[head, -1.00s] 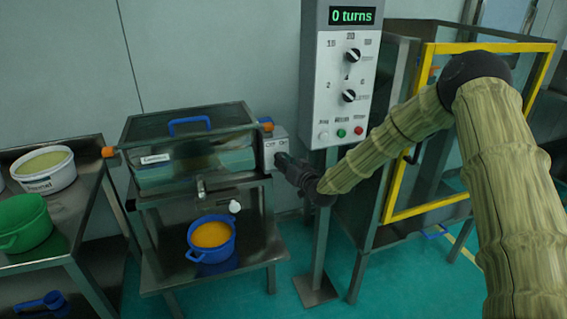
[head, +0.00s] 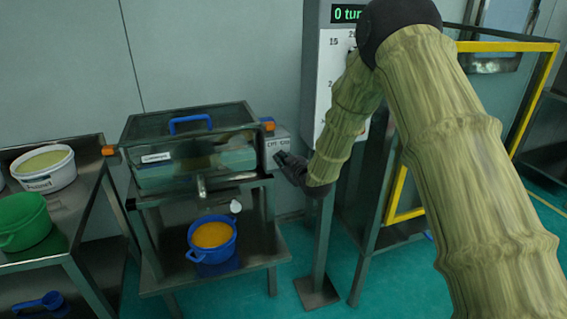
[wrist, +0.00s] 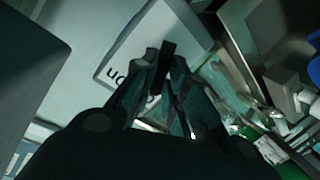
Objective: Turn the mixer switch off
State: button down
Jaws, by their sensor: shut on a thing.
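The mixer (head: 190,150) is a metal box with a clear lid and a blue handle, on a stand left of centre in the head view. Its grey switch box (head: 276,143) is on the right side. The wrist view shows the pale switch box (wrist: 152,42) with letters reading "On" and a dark switch knob (wrist: 168,48). My gripper (head: 284,160) is at the front of the switch box. In the wrist view my gripper (wrist: 168,62) is shut on the knob, its fingertips at either side. The knob's exact angle is hard to tell.
A blue pot (head: 212,257) with orange contents stands below the mixer. A control panel (head: 325,80) on a post and a yellow-framed cabinet (head: 505,47) stand to the right, partly behind my arm. A side table (head: 88,160) with tubs is at left.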

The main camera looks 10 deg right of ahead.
jog(key=shift+n, duration=0.3)
dwell(0.4)
jog(key=c, duration=1.5)
grip_release()
jog(key=shift+o, duration=0.2)
jog(key=v, duration=1.2)
